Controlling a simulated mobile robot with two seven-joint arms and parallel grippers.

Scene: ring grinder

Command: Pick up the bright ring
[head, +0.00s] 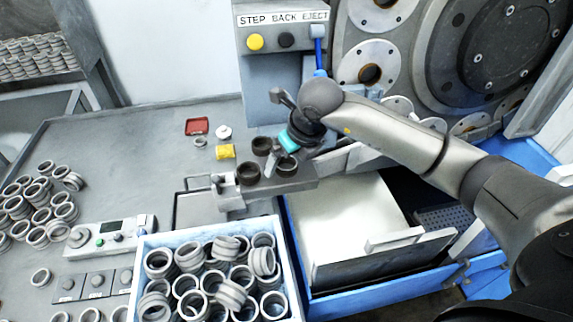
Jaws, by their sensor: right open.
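Three dark rings stand on a grey metal fixture (235,203) in the middle: one at its front left (249,174), one further back (262,145), and one at the right (287,166). My right gripper (277,162) reaches down over the fixture, open, with its fingers close to the right-hand ring and partly covering it. I cannot tell whether they touch. Lighter grey rings fill a white-blue crate (290,258) at the front. No single ring clearly stands out as the bright one. My left gripper is out of view.
Loose grey rings (38,205) are heaped on the left of the grey table (110,150). A control box (110,235) sits left of the crate. The large grinder (490,50) stands behind my right arm.

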